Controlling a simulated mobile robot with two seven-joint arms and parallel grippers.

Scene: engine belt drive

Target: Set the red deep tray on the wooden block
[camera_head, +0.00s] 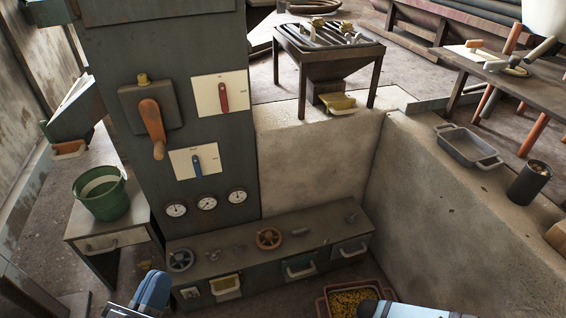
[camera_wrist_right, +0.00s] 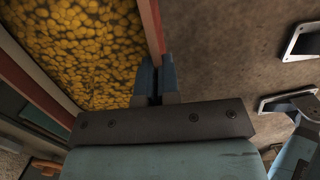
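The red deep tray (camera_head: 320,306) is at the bottom of the head view, in front of the low grey cabinet, filled with small yellow pieces. In the right wrist view its red wall (camera_wrist_right: 149,25) runs down to my right gripper (camera_wrist_right: 157,85). The blue fingers are close together around the wall's rim, with a thin dark gap between them. My left gripper (camera_head: 152,291) is at the lower left of the head view, apart from the tray; its finger opening is unclear. A brown block (camera_head: 556,236), apparently the wooden block, is cut off at the right edge on the concrete ledge.
A grey tray (camera_head: 468,147) and a dark cup (camera_head: 529,183) stand on the ledge. The low cabinet (camera_head: 270,248) has protruding handles. A green bucket (camera_head: 102,193) stands on the left table. Bare ledge lies in front of the cup.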

